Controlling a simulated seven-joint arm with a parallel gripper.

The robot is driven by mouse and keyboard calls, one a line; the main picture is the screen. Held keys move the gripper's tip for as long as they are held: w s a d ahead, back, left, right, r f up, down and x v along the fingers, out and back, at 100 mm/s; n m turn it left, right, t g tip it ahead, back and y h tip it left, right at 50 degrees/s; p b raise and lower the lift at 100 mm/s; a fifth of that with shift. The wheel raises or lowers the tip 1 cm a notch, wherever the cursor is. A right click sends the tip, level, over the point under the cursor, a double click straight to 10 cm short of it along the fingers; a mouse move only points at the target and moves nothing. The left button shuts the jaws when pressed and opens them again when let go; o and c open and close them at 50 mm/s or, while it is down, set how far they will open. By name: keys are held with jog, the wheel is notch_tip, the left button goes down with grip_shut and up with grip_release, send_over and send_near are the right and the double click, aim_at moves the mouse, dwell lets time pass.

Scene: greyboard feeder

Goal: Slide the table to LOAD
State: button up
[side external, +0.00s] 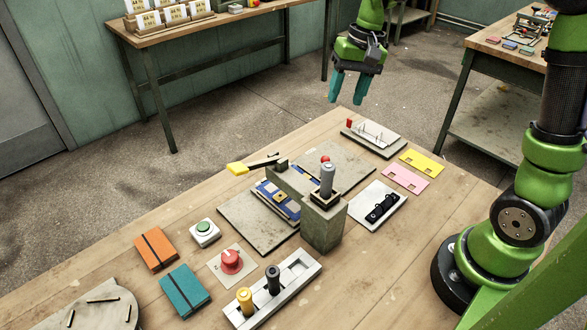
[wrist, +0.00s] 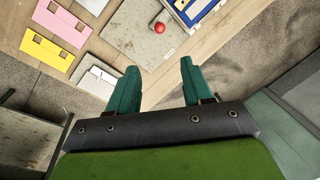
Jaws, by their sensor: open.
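The feeder stands mid-bench in the side view. It has a grey base plate (side external: 240,217), and a grey bridge (side external: 322,228) with an upright grey cylinder (side external: 327,178) on top. A blue-edged sliding table (side external: 272,205) with a yellow square sits partly under the bridge. A red ball knob (side external: 325,159) is beyond the bridge; it also shows in the wrist view (wrist: 159,27), near the blue-edged part (wrist: 195,10). No LOAD mark is readable. My gripper (side external: 347,100) is open and empty, above and beyond the bench's far edge; its teal fingers show in the wrist view (wrist: 158,72).
Nearby are a green button (side external: 204,229), red dial (side external: 231,262), black-part plate (side external: 380,205), pegged plate (side external: 373,136) and pink (side external: 405,178) and yellow cards (side external: 422,163). Air around my gripper is clear.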

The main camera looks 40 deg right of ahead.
aim_at(327, 157)
jog(key=a+f, duration=0.1)
jog(key=f, duration=0.4)
jog(key=w+a+f, duration=0.1)
jog(key=f, duration=0.5)
jog(key=a+f, duration=0.1)
jog(key=f, duration=0.4)
jog(key=shift+w+f, duration=0.2)
jog(key=shift+w, duration=0.05)
grip_shut()
jog(key=shift+d, duration=0.1)
